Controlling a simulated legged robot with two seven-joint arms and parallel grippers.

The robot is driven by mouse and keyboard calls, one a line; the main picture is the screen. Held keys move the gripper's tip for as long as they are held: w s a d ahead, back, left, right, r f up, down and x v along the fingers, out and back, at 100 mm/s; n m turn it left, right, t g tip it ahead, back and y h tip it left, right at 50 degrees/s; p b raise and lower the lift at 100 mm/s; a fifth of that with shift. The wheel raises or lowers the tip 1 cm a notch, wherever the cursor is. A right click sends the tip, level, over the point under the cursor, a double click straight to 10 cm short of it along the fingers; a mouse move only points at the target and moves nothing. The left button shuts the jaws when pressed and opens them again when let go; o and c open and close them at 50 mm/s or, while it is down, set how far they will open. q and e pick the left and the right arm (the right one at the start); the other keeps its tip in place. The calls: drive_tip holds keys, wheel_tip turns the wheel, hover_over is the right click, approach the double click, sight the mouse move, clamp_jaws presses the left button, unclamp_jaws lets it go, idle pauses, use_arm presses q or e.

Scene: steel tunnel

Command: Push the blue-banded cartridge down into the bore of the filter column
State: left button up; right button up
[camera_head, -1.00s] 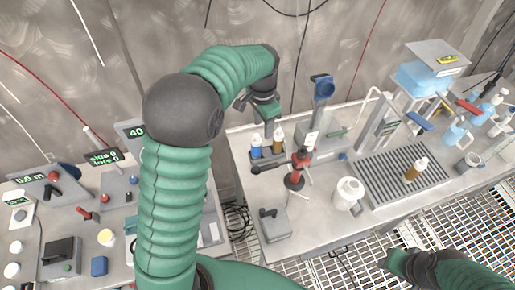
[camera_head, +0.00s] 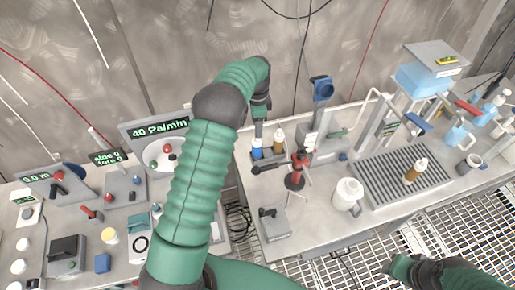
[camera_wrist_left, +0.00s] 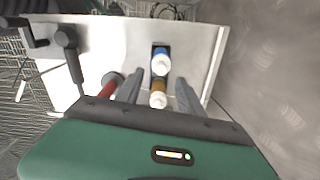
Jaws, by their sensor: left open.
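The blue-banded cartridge (camera_head: 256,149), blue with a white top, stands upright in a dark rack (camera_head: 268,162) on the right-hand bench. A brown bottle-like cartridge (camera_head: 278,136) stands beside it. My left gripper (camera_head: 260,128) points down just above the rack. In the left wrist view my left gripper (camera_wrist_left: 160,92) is open, its fingers on either side of the brown cartridge (camera_wrist_left: 158,97); the blue-banded cartridge (camera_wrist_left: 161,62) lies just beyond the fingertips. Neither is gripped. I cannot tell which fixture is the filter column, and no bore shows.
A red-collared stand (camera_head: 297,163) is close to the rack's right. A blue-topped grey tower (camera_head: 322,92) stands behind. A white jug (camera_head: 347,193) and a grey block (camera_head: 274,221) are in front. A slatted tray (camera_head: 400,175) lies further right.

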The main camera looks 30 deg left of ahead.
sight(257, 148)
use_arm(q)
wheel_tip(257, 148, down, 4)
drive_tip(key=shift+p, duration=0.6)
drive_tip(key=shift+w+a+f, duration=0.1)
drive_tip(key=shift+a+f, duration=0.1)
drive_tip(key=shift+f, duration=0.05)
drive_tip(key=shift+a, duration=0.15)
drive_tip(key=c, duration=0.3)
drive_tip(key=shift+d, duration=0.3)
clamp_jaws()
drive_tip(key=shift+a+r, duration=0.1)
drive_tip(key=shift+a, duration=0.05)
